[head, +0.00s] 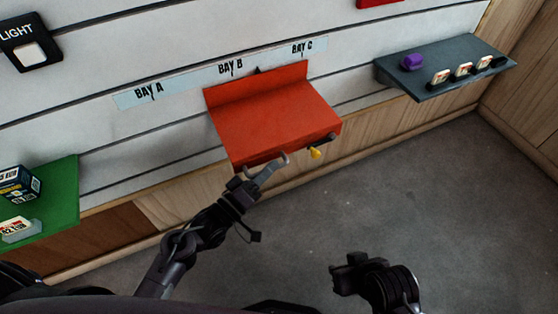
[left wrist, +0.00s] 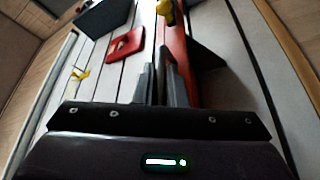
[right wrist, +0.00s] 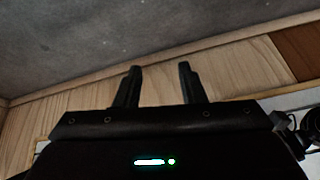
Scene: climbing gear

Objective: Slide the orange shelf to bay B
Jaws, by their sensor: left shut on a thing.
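The orange shelf (head: 275,110) sits on the slatted wall below the label strip (head: 185,86). The strip reads BAY A, BAY B and BAY C. A small dark pointer (head: 257,69) at the shelf's back edge stands between the BAY B and BAY C marks, closer to B. My left gripper (head: 272,166) is shut on the shelf's front edge, left of a yellow knob (head: 315,153). In the left wrist view, the red-orange shelf (left wrist: 172,45) runs up from between the fingers. My right gripper (right wrist: 157,78) is open and empty, low and away from the shelf.
A grey shelf (head: 450,68) with a purple item and several small cards is to the right. A green shelf (head: 55,200) with boxes is at the lower left. Wall between these shelves and the orange one is free. A light switch (head: 28,45) is at upper left.

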